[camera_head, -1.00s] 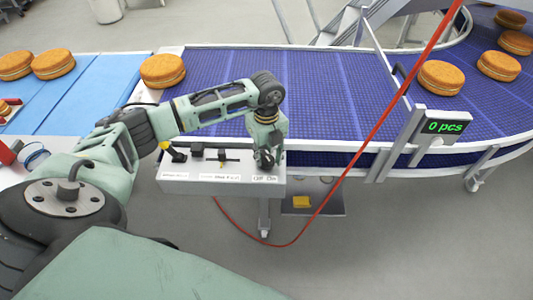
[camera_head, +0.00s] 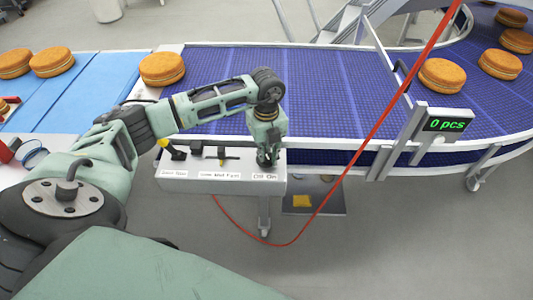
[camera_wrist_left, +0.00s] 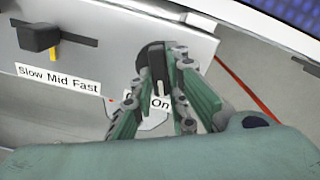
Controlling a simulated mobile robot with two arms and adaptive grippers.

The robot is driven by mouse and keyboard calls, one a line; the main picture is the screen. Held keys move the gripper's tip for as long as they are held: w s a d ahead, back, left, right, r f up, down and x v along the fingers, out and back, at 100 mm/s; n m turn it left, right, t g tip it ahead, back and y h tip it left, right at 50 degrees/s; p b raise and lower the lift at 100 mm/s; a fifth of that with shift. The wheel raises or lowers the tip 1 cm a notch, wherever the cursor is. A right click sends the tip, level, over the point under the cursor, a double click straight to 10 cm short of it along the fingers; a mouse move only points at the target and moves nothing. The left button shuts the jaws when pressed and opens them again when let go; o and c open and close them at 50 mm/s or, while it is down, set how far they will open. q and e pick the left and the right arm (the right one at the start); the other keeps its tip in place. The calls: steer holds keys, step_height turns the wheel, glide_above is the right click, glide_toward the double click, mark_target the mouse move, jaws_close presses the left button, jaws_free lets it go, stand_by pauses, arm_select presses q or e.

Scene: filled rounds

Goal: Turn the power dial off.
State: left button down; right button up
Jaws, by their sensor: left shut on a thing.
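The power dial (camera_wrist_left: 156,62) is a black round knob with a raised grip on the front of a white control box (camera_head: 205,184). Its white mark points down, toward the word On on the label (camera_wrist_left: 160,103); the word Off is mostly hidden by a finger. My left gripper (camera_wrist_left: 158,76) is shut on the dial's grip, one finger on each side. In the head view my left gripper (camera_head: 267,158) is at the right end of the box and hides the dial. My right gripper is not in view.
A yellow and black switch (camera_head: 177,152) is at the box's left end. The blue conveyor (camera_head: 330,95) carries buns behind the box. A counter (camera_head: 444,124) reads 0 pcs.

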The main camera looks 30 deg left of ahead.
arm_select(q)
steer(key=m+b, duration=0.4)
steer(key=m, duration=0.1)
steer(key=shift+a+f, duration=0.1)
steer(key=shift+f, duration=0.05)
steer(key=m+b, duration=0.2)
steer(key=m, duration=0.2)
steer(key=shift+a, duration=0.1)
steer(key=shift+m+b, duration=0.6)
steer(key=shift+m, duration=0.1)
steer(key=shift+r+m, duration=0.2)
steer(key=shift+m, duration=0.1)
steer(key=c, duration=1.7)
jaws_free()
steer(key=shift+s, duration=0.1)
